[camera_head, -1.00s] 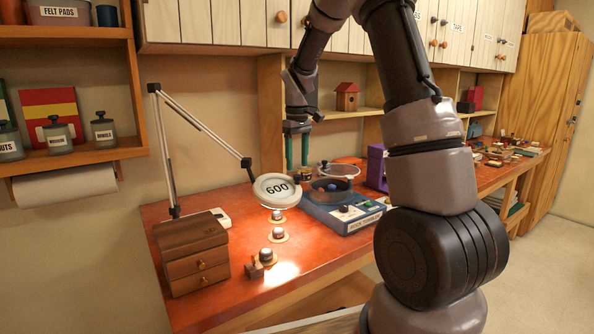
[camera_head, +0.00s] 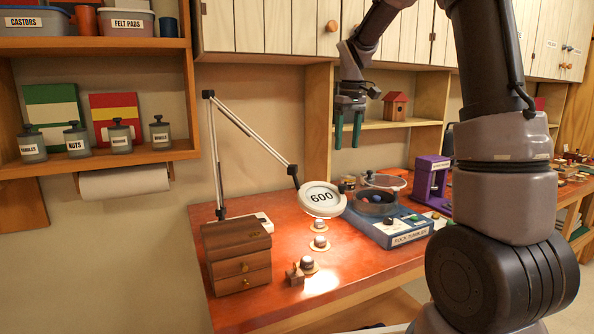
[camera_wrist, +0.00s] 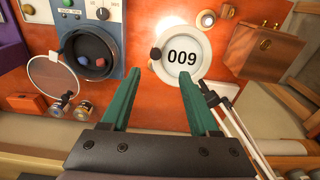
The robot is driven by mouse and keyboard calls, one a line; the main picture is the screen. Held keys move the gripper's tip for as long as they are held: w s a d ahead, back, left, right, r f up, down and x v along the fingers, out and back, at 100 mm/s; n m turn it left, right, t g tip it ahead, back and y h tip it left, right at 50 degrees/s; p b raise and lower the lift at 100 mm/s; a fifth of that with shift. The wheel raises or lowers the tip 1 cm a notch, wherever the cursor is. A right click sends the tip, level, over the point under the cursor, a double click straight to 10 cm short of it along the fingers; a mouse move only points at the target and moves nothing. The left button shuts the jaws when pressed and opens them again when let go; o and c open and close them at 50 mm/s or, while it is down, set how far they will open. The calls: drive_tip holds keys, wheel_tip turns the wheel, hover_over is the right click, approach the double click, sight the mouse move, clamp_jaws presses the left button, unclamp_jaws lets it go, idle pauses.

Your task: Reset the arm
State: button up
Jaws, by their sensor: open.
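My gripper (camera_head: 348,130) is open and empty, its two green fingers pointing down above the back of the workbench (camera_head: 285,290). The fingers also show in the wrist view (camera_wrist: 150,95), spread apart with nothing between them. In the head view my gripper hangs up and left of the blue rock tumbler (camera_head: 400,232), near the shelf with the birdhouse, and touches nothing that I can see.
A wooden drawer box (camera_head: 237,258), several small round pieces and a purple frame (camera_head: 431,182) are on the bench. A shelf of jars (camera_head: 121,136) hangs at left.

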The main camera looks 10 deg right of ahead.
drive_tip(key=s+r+m+t+y, duration=0.1)
drive_tip(key=s+r+m+t, duration=0.2)
drive_tip(key=s, duration=0.9)
drive_tip(key=s+r+m+t, duration=0.3)
drive_tip(key=s+r+m, duration=0.1)
drive_tip(key=s, duration=0.9)
drive_tip(key=shift+s+m+t+y, duration=0.3)
drive_tip(key=shift+m+y, duration=0.1)
drive_tip(key=shift+m, duration=0.3)
drive_tip(key=shift+w, duration=0.1)
idle(1.7)
